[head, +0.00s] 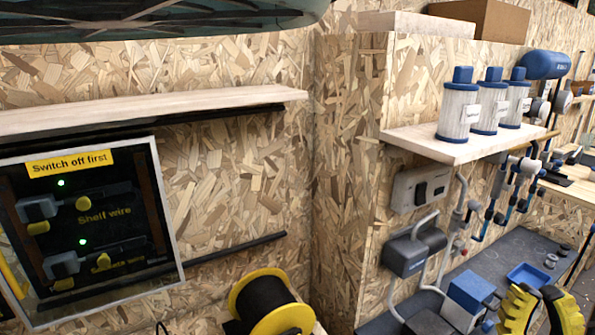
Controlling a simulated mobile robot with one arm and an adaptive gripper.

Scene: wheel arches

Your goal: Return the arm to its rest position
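A yellow cable reel (297,318) sits at bottom centre. Filter canisters (460,113) stand on the right shelf (420,143). A dark rounded body (150,22) overhangs the top left.

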